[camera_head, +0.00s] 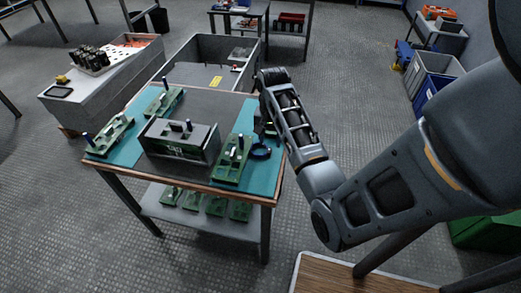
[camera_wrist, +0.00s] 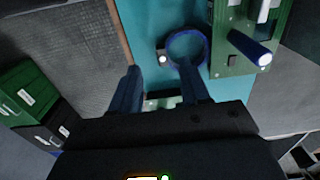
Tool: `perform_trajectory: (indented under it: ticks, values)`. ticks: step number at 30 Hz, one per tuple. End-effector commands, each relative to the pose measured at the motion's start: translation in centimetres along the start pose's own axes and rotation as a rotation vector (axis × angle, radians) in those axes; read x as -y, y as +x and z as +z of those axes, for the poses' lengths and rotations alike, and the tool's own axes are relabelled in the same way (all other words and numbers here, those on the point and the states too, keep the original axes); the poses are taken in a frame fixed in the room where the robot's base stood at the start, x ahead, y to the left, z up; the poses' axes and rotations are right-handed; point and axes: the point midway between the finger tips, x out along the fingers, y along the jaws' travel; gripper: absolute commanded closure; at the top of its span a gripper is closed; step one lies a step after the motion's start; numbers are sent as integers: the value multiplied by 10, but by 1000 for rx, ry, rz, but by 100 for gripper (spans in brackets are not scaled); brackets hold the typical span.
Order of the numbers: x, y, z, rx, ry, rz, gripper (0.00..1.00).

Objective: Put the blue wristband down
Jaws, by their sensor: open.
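The blue wristband (camera_wrist: 203,44) is a dark blue ring on the teal mat in the wrist view, with a small grey piece with a pale stud at its left. In the head view the wristband (camera_head: 261,152) lies near the table's right edge, beside a green circuit board (camera_head: 229,160). My gripper (camera_wrist: 159,66) is open, with nothing between its fingers. Its right fingertip overlaps the ring's lower edge in the wrist view; I cannot tell whether they touch. In the head view my arm mostly hides the gripper.
Bare mat around the wristband is narrow.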

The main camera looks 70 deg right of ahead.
Motion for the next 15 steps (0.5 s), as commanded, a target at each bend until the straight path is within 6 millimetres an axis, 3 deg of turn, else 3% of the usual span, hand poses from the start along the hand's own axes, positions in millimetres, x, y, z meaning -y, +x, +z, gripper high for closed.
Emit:
perform_trajectory:
  ticks: [9, 15]
  values:
    - [3, 41, -2, 2, 1, 1, 54]
    - [4, 46, -3, 0, 0, 0, 54]
